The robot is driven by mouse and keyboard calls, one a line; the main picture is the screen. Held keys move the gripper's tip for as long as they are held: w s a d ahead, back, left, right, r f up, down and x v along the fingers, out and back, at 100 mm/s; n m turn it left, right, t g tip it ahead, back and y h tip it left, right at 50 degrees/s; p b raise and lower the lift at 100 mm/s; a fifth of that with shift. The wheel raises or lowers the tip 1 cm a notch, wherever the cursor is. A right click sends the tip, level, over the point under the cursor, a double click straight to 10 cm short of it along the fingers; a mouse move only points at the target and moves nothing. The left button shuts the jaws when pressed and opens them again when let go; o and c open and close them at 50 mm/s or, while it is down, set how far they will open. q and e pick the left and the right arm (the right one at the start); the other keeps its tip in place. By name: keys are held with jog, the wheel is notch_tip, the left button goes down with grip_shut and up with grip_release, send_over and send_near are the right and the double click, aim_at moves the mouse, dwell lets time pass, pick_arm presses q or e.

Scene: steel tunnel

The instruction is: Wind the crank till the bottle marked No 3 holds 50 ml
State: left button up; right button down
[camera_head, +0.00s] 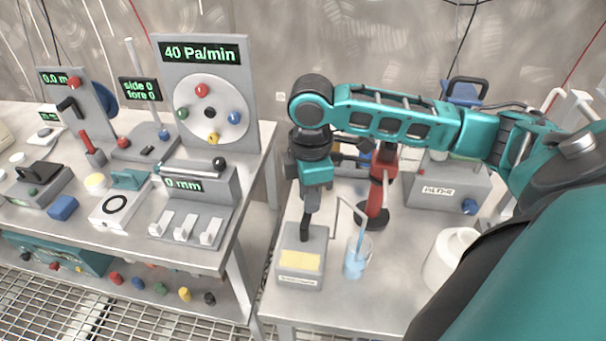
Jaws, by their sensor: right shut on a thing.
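A grey box-shaped device (299,272) with a yellow panel stands at the front left of the right table. My right gripper (306,226) points down over its top and is shut on what looks like its dark crank handle, which is mostly hidden by the fingers. A thin, bent, pale tube runs from beside the device to a clear vessel (356,260) just to its right. The vessel stands upright and holds blue liquid. I cannot make out a number or scale on it, nor its volume. My left gripper is not in view.
A red stand (377,196) with a dark round base is behind the vessel. A white cylinder (449,258) and a labelled grey box (447,186) are to the right. The left table holds a dial panel (206,106) reading 40 Pa/min. A gap separates the tables.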

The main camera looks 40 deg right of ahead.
jog(key=m, duration=0.2)
jog(key=s+m, duration=0.1)
jog(key=s+d+m, duration=0.1)
jog(key=m, duration=0.1)
jog(key=shift+m, duration=0.3)
jog(key=shift+s+m, duration=0.35)
jog(key=shift+m, duration=0.6)
jog(key=shift+s+m, duration=0.3)
jog(key=shift+m, duration=0.65)
jog(key=c, duration=1)
grip_release()
jog(key=shift+a, duration=0.1)
notch_tip(320, 180, up, 13)
